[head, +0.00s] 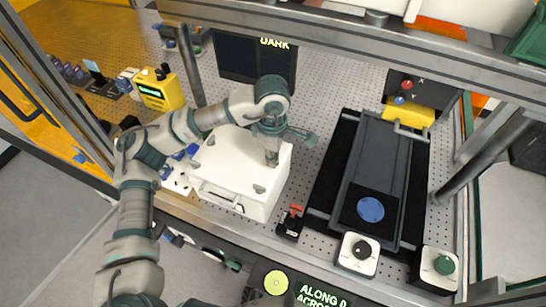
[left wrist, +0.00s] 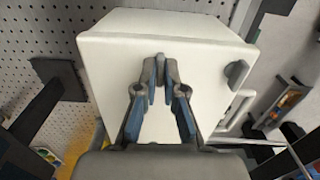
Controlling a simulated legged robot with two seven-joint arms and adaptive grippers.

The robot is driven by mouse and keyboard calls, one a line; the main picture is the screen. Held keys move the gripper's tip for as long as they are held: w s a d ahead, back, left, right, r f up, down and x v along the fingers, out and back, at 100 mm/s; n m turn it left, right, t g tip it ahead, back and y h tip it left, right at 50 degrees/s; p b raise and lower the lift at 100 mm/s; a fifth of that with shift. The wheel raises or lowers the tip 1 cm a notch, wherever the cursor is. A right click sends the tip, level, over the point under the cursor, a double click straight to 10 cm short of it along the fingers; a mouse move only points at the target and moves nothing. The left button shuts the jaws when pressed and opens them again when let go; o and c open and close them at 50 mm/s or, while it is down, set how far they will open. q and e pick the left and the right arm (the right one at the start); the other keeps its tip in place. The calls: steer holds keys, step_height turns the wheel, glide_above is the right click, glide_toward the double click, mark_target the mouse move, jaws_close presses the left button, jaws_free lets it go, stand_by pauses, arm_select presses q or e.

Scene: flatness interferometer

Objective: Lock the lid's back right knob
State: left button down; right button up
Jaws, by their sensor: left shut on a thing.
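The white box with its closed white lid (head: 232,160) stands on the perforated table left of centre. My left gripper (head: 271,160) reaches down onto the back right of the lid. In the left wrist view, its fingertips (left wrist: 159,72) are shut on a small grey knob close to the lid's edge, mostly hidden between the fingers. Whether that knob is turned cannot be told. The front right knob (head: 258,188) is free, and a knob also shows at the lid's right edge in the left wrist view (left wrist: 236,74). Another knob (head: 196,165) sits at the lid's front left. My right gripper is not in view.
A dark monitor (head: 257,58) reading "DARK" stands behind the box. A red-handled switch (head: 293,220) is at its front right. A black rail stage with a blue disc (head: 371,210) lies to the right. A metal frame bar (head: 340,42) crosses above the table.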

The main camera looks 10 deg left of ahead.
arm_select(q)
steer(key=shift+w+r, duration=0.15)
steer(key=shift+r, duration=0.1)
steer(key=c, duration=1.3)
jaws_free()
steer(key=shift+f, duration=0.15)
step_height(320, 180, up, 12)
steer(key=shift+w+f, duration=0.1)
